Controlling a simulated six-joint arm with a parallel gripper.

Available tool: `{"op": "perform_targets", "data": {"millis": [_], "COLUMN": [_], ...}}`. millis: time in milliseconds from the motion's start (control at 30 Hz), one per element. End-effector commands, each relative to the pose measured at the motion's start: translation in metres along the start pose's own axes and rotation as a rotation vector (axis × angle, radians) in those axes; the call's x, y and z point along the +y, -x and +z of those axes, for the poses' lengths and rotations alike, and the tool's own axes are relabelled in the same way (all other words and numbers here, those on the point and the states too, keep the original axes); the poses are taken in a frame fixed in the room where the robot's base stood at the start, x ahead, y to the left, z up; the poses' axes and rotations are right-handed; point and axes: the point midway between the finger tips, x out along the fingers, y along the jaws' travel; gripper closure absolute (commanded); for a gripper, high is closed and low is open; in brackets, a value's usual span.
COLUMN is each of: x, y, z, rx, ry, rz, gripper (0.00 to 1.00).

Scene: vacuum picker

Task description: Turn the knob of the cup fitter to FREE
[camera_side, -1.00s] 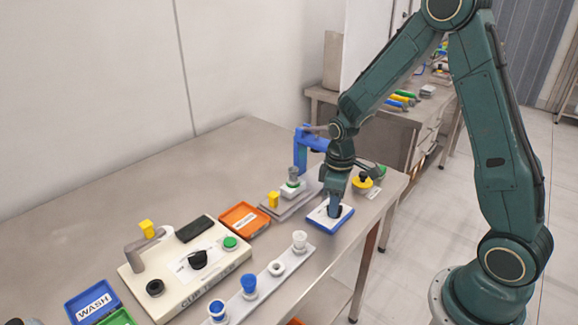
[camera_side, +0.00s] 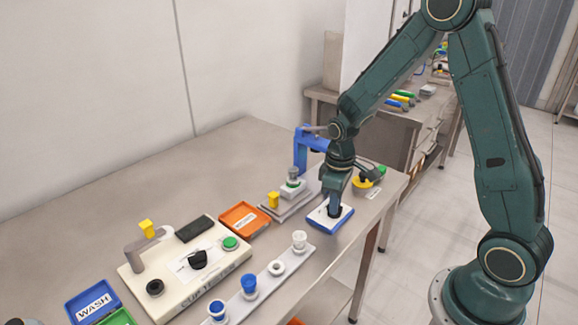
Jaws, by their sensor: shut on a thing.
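The cup fitter (camera_side: 178,297) is a cream box at the front left of the table, with its name on the front edge. Its black knob (camera_side: 198,259) sits on a white label near the middle of the top; the label's words are too small to read. A green button (camera_side: 230,243) is right of the knob, and a black round socket (camera_side: 154,288) is to the left. My gripper (camera_side: 335,208) is well to the right of the fitter, pointing down over a blue-edged white tray (camera_side: 318,219). It is shut on a small dark part at the tray, mostly hidden by the fingers.
A pale rack (camera_side: 265,287) with several cups runs in front. The rear left table is clear.

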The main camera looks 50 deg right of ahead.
Motion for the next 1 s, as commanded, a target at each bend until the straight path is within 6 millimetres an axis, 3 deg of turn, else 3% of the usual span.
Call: {"op": "perform_targets", "data": {"millis": [700, 1000], "x": [0.0003, 0.0004], "y": [0.0004, 0.0005], "z": [-0.0011, -0.0012], "rx": [0.004, 0.004], "ry": [-0.556, -0.672], "rz": [0.0, 0.0], "gripper": [1.0, 1.0]}}
